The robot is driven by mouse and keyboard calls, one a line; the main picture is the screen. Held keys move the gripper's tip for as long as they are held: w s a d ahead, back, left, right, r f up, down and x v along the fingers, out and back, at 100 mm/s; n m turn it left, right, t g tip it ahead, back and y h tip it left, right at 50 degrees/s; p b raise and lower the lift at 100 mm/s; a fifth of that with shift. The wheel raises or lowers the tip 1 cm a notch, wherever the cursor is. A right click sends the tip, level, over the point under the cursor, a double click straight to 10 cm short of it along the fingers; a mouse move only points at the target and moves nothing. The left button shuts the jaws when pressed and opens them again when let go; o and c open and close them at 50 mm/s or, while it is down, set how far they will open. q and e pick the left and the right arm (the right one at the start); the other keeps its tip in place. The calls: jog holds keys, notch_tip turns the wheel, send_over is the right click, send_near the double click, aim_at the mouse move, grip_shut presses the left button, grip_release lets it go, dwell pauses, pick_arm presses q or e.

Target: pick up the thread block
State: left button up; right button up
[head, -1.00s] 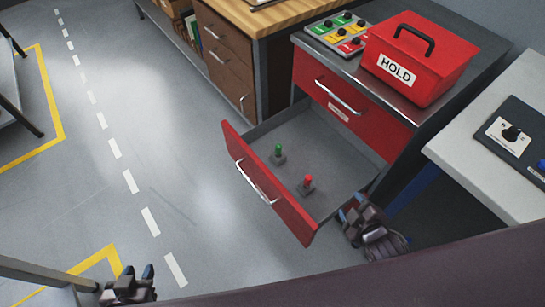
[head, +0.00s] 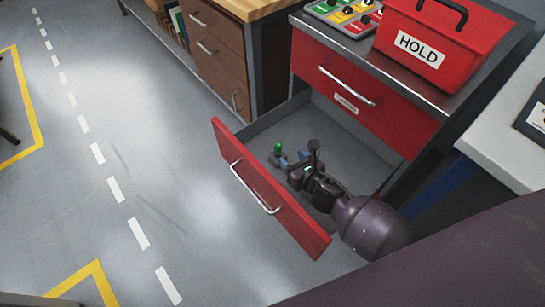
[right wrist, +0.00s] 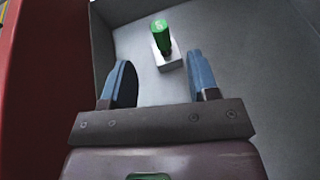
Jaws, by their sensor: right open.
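A small grey block with an upright green cylinder (head: 277,149) stands in the open red drawer (head: 258,190). In the right wrist view the green cylinder (right wrist: 161,37) carries a pale mark and rises from its block, just beyond the fingertips. I cannot tell from its look whether it is the thread block. My right gripper (head: 293,159) reaches into the drawer. It is open and empty, its blue fingers (right wrist: 160,72) apart and pointing at the green-topped block. The red-topped block is not visible now. My left gripper is out of view.
A red HOLD box (head: 435,45) and a tray of coloured parts (head: 343,15) stand on the cabinet above the drawer. A wooden-topped cabinet (head: 222,55) is to the left. The drawer walls stand close around my right gripper.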

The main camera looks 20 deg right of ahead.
aim_at(280, 146)
jog(key=b+x, duration=0.1)
jog(key=x, duration=0.3)
jog(key=shift+w+a+f, duration=0.1)
jog(key=shift+w+f, duration=0.2)
jog(key=shift+w+a+f+b, duration=0.1)
jog(key=shift+w+b, duration=0.25)
jog(key=shift+w, duration=0.3)
jog(key=b+x, duration=0.1)
jog(key=x, duration=0.3)
jog(key=shift+f, duration=0.15)
jog(key=shift+w+b, duration=0.3)
jog(key=shift+w, duration=0.1)
jog(key=shift+c, duration=0.5)
grip_shut()
